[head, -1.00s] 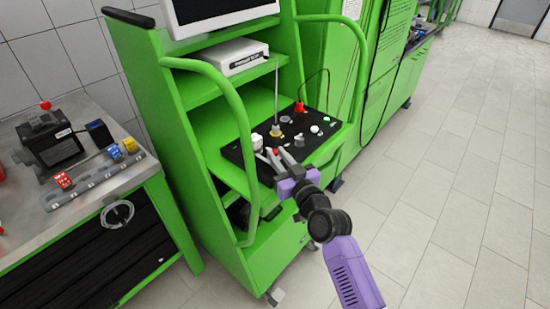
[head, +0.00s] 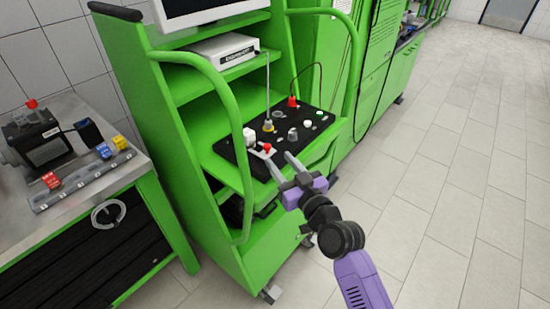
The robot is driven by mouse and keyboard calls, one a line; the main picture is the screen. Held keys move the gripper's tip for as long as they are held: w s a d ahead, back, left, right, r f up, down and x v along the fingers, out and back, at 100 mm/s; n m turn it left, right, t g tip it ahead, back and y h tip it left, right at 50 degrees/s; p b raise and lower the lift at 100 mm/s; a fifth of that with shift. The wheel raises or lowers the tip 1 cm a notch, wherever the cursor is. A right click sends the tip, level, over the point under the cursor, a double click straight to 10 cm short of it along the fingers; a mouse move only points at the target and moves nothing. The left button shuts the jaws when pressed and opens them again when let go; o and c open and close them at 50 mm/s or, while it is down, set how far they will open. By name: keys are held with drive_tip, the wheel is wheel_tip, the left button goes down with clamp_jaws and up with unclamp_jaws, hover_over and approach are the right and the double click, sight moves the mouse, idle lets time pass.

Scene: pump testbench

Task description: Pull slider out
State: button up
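The black control panel (head: 238,146) lies on the green cart's shelf. Near its front left edge is a small light-grey piece with a red knob (head: 267,147), which looks like the slider. A white block (head: 250,135) stands just behind it. My gripper (head: 278,157) is at the panel's front edge with its two grey fingers spread. One fingertip is close to the red knob and the other is to its right. I see nothing held between them, and I cannot tell whether a finger touches the slider.
Other knobs, a red plug (head: 292,102) and cables stand on the panel behind. Green tube handles (head: 243,150) flank the cart. A workbench (head: 100,182) with a motor is at left. The tiled floor (head: 430,200) at right is clear.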

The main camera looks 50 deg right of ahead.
drive_tip(key=v, duration=0.2)
drive_tip(key=shift+s+a, duration=0.1)
drive_tip(key=shift+s, duration=0.2)
idle(0.4)
drive_tip(key=s+a+f+n+g+y, duration=0.1)
drive_tip(key=s+a+n+y, duration=0.1)
drive_tip(key=s+a, duration=0.8)
drive_tip(key=s+a+f+n+g+y, duration=0.1)
drive_tip(key=s+a+y, duration=0.3)
drive_tip(key=s+a, duration=0.7)
drive_tip(key=s+n, duration=0.1)
drive_tip(key=s, duration=0.6)
drive_tip(key=shift+s+a, duration=0.15)
drive_tip(key=shift+a, duration=0.05)
